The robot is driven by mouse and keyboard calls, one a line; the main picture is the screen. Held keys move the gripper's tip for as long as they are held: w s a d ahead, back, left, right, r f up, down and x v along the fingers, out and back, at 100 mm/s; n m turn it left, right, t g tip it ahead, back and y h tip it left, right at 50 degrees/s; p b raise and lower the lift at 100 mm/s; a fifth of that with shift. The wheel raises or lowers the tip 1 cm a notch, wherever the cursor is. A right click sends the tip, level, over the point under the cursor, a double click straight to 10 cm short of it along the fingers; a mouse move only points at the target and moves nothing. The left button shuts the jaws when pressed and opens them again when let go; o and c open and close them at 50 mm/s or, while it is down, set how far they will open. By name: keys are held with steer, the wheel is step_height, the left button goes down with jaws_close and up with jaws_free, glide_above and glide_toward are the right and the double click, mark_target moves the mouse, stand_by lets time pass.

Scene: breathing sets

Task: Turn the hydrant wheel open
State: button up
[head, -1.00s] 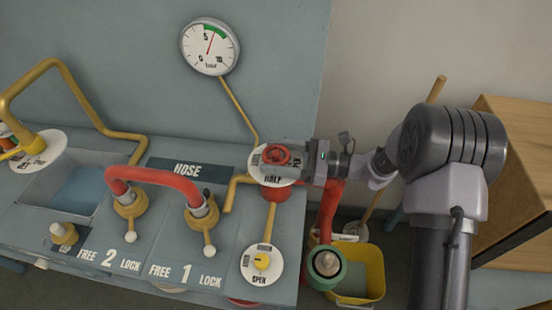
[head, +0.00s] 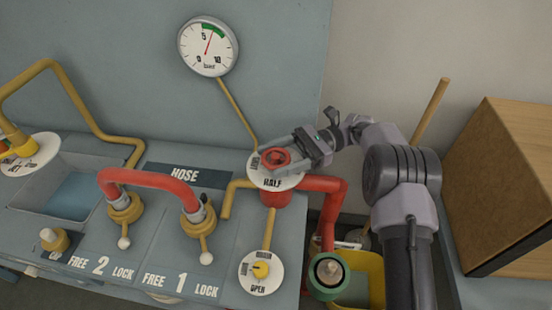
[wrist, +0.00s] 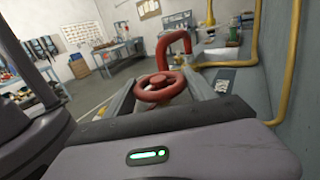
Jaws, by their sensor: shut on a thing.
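The small red hydrant wheel (head: 274,160) sits over a round white dial plate (head: 290,182) on the bench. "HALF" is readable at the plate's near edge; other lettering at its left edge is small and turned. My gripper (head: 281,156) reaches in from the upper right and is shut on the wheel. In the wrist view the wheel (wrist: 158,97) sits between my two grey fingers, which cover parts of its rim. I cannot tell a pointer on the wheel.
A pressure gauge (head: 208,46) hangs above, its needle near the green band. A red hose (head: 150,176) arches at left. A red pipe (head: 328,215), yellow bucket (head: 370,275) and wooden box (head: 505,190) stand right.

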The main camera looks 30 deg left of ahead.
stand_by(0.4)
steer(key=o, duration=1.4)
steer(key=shift+s+a, duration=0.1)
